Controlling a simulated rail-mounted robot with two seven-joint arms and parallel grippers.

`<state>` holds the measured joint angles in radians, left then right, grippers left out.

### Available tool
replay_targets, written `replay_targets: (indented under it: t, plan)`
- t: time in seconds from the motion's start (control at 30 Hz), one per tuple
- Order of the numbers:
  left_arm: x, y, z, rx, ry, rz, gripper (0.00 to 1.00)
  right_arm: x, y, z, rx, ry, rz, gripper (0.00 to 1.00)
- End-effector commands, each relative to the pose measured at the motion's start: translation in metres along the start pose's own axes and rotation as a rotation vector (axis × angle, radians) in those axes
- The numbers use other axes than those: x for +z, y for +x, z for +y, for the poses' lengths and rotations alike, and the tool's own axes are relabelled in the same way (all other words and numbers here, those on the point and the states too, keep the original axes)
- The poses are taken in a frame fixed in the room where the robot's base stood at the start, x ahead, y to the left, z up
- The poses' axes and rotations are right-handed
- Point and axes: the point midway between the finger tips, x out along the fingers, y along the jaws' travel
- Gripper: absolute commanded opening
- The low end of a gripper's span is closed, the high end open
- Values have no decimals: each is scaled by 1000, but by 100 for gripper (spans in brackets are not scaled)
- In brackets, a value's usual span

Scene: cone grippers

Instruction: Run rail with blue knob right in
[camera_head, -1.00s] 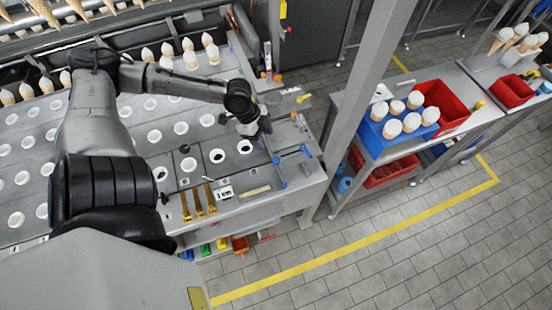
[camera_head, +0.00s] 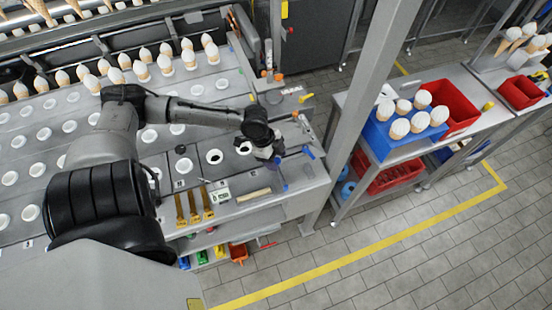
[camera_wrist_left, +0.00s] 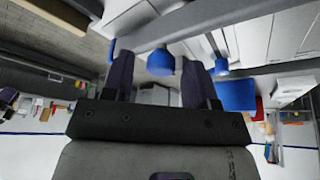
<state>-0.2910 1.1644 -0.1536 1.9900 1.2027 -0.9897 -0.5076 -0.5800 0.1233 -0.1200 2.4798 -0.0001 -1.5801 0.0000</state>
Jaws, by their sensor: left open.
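My left gripper (camera_head: 276,161) hangs at the right end of the grey worktop, over the rail parts with blue knobs. In the left wrist view its two dark fingers (camera_wrist_left: 159,72) are apart. A blue knob (camera_wrist_left: 160,62) shows between them, in front of a grey rail (camera_wrist_left: 240,29); I cannot tell whether the fingers touch it. Other blue knobs show beside the fingers, one to the right (camera_wrist_left: 221,66). The gripper partly hides the rail. My right gripper is not in view.
The worktop (camera_head: 225,185) has rows of round white-rimmed holes and several cones along the back. Yellow tools (camera_head: 195,206) lie at its front edge. A metal post (camera_head: 362,90) stands right of it. A blue crate of cones (camera_head: 400,130) is beyond the post.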

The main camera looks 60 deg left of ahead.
Motion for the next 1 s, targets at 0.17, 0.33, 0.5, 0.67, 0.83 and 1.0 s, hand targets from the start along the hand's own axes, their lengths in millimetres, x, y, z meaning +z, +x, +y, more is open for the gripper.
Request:
replay_targets:
  t: [0.17,0.33,0.5,0.67,0.83,1.0]
  plan:
    - [0,3,0,0,0,0,53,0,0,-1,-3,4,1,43]
    - [0,3,0,0,0,0,53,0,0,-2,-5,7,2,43]
    - [0,3,0,0,0,0,38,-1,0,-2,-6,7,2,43]
    - [0,3,0,0,0,0,23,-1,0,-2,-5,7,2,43]
    - [0,2,0,1,0,0,7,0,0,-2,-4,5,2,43]
    - [0,2,0,1,0,0,0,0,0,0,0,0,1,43]
